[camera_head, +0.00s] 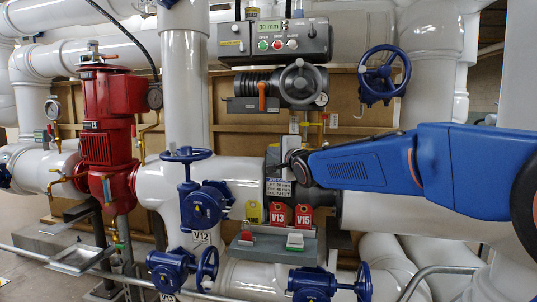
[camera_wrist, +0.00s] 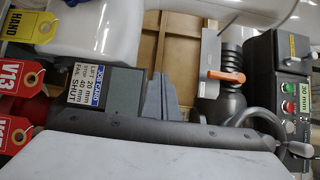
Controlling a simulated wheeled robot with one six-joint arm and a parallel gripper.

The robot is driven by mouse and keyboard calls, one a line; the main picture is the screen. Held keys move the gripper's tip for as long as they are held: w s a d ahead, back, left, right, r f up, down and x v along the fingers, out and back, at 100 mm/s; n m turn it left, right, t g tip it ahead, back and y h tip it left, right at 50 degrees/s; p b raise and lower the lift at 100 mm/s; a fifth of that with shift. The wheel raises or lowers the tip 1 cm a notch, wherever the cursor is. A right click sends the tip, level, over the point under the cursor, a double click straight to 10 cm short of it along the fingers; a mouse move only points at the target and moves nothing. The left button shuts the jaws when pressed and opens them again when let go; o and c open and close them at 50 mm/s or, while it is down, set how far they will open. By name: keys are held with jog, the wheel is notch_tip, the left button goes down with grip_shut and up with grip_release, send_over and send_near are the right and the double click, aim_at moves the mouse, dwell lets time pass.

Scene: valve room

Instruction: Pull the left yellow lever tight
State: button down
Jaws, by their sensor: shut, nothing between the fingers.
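Two small upright fittings with thin yellow parts, left (camera_head: 305,124) and right (camera_head: 325,124), stand behind the main pipe, below the grey handwheel unit, in the head view. They are too small to tell exactly how each lever is turned. My gripper (camera_head: 289,160) is at the end of my blue arm, in front of the dark flange and just below and left of these fittings. It is shut and empty, apart from the yellow parts as far as I can see. Its fingers are mostly hidden by my wrist. I cannot make out the yellow levers in the wrist view.
An orange lever (camera_head: 262,96) sits on the grey actuator; it shows in the wrist view (camera_wrist: 227,77). Red tags (camera_head: 278,215) and a yellow tag (camera_head: 254,212) hang below my gripper. A blue handwheel (camera_head: 384,75) is at upper right. White pipes crowd the space.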

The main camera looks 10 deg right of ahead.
jog(key=shift+s+a, duration=1.1)
jog(key=shift+s, duration=0.25)
jog(key=s+d+f+n+g+h, duration=0.1)
jog(key=s+d+f+n+g, duration=0.3)
jog(key=s+f, duration=0.7)
jog(key=s+d+f+n+g+h, duration=0.2)
jog(key=s+d+f, duration=0.7)
jog(key=s, duration=1.1)
jog(key=s+d+f+n+g+h, duration=0.2)
jog(key=s+d+f+n+g, duration=0.4)
jog(key=s+f, duration=0.7)
jog(key=s+n, duration=0.2)
jog(key=s, duration=0.1)
jog(key=shift+s+d+n+g, duration=0.2)
jog(key=shift+d+n+g, duration=0.1)
jog(key=shift+d+n, duration=0.1)
jog(key=shift+w+a, duration=0.1)
